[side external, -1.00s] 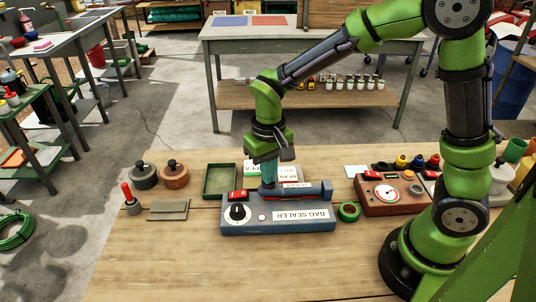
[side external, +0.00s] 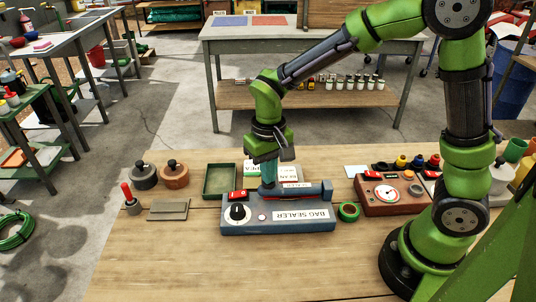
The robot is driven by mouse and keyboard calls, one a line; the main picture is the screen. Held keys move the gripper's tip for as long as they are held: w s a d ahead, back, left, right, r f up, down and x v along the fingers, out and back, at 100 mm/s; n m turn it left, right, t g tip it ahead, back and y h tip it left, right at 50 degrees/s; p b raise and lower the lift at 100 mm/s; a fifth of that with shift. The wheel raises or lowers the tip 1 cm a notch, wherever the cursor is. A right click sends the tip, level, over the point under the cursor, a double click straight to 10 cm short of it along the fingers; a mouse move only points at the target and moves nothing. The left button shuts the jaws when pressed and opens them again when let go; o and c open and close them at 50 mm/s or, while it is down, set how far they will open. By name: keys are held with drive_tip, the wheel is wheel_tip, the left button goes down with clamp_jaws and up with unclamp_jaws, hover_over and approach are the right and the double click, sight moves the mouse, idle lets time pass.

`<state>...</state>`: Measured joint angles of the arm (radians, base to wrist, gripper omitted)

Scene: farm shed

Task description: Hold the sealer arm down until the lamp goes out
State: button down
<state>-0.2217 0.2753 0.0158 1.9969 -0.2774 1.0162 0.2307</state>
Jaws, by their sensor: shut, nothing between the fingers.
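The blue-grey bag sealer (side external: 300,226) stands on the bench, with a black knob (side external: 237,212) and a red switch (side external: 238,196) at its left. Its sealer arm (side external: 305,192) lies low along the top, hinged at the right end. My gripper (side external: 268,184) is shut and empty, pointing down with its fingertips at the left part of the arm. They appear to touch it, but the exact contact is hidden. The small round lamp (side external: 262,217) on the sealer's front looks pale with a reddish tint; I cannot tell surely whether it is lit.
A green tray (side external: 220,181) and labelled cards stand behind the sealer. A green tape roll (side external: 348,212) and a brown box with a dial (side external: 391,195) are to the right. Lidded pots (side external: 174,175) and a grey plate (side external: 168,210) are left. The bench front is clear.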

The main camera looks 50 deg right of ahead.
drive_tip(key=shift+r, duration=0.1)
wheel_tip(320, 180, up, 8)
idle(1.0)
drive_tip(key=shift+w, duration=0.1)
drive_tip(key=s+d+r+t+y, duration=0.1)
drive_tip(key=s+d+r+t, duration=0.1)
drive_tip(key=s, duration=0.4)
drive_tip(key=s+d+r+m+t+y, duration=0.1)
drive_tip(key=s+d+r+t, duration=0.2)
drive_tip(key=s+r+t, duration=0.1)
drive_tip(key=shift+s+r+t, duration=0.25)
drive_tip(key=shift+s+t, duration=0.35)
drive_tip(key=shift+s, duration=0.5)
